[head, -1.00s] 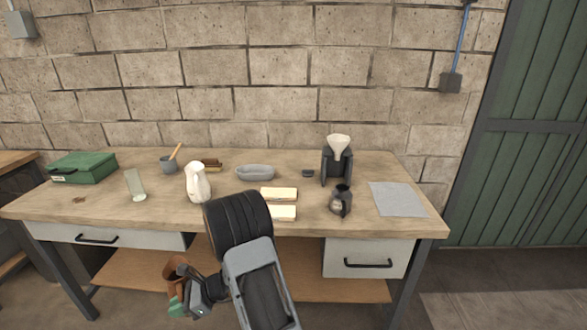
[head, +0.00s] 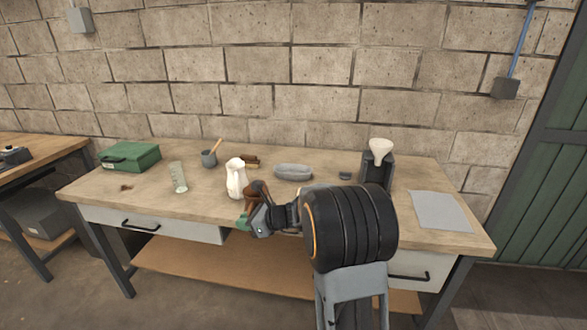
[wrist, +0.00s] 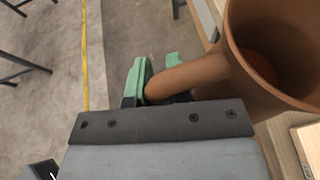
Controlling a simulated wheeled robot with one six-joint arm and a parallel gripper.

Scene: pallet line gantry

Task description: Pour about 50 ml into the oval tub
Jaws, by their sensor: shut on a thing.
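The grey oval tub (head: 293,172) sits toward the back of the workbench, right of centre; its inside can hardly be seen. My gripper (head: 245,220) is shut on the handle of a brown jug (head: 256,192). The jug is at the bench's front edge, in front and to the left of the tub and apart from it. In the wrist view, green fingertips (wrist: 152,82) close on the handle of the jug (wrist: 265,75). Its mouth faces the camera; a darker reddish patch shows inside, and I cannot tell whether it is liquid.
A white pitcher (head: 236,180) stands close beside the jug. A glass cylinder (head: 179,178), a grey mortar (head: 209,159) and a green box (head: 130,157) stand left. A coffee dripper stand (head: 378,165) and a grey sheet (head: 440,211) are right. My arm hides the bench's front middle.

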